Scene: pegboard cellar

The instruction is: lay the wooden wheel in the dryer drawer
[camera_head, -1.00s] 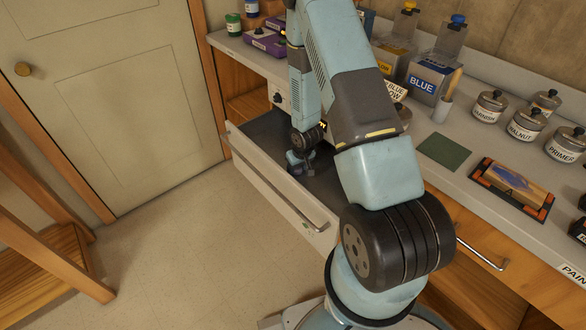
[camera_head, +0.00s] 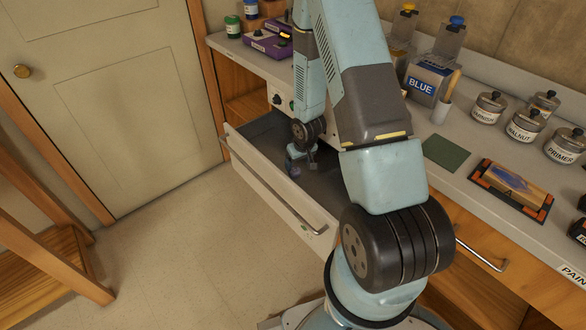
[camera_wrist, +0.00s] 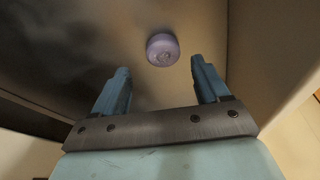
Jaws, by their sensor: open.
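The wooden wheel shows in the wrist view as a small purple round piece (camera_wrist: 163,49). It lies on the floor of the open dryer drawer (camera_head: 262,190), just beyond my fingertips and roughly centred between them. My gripper (camera_wrist: 159,67) is open, with a finger on each side and a gap to the wheel. In the head view my gripper (camera_head: 302,166) reaches down inside the drawer. The wheel is too small there to tell clearly from the fingers.
The drawer's front wall with its long handle (camera_head: 285,205) stands between the gripper and the open floor. The counter to the right holds a blue box (camera_head: 424,84), several lidded tins (camera_head: 488,107), a green pad (camera_head: 446,152) and a sanding block on a tray (camera_head: 513,185).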

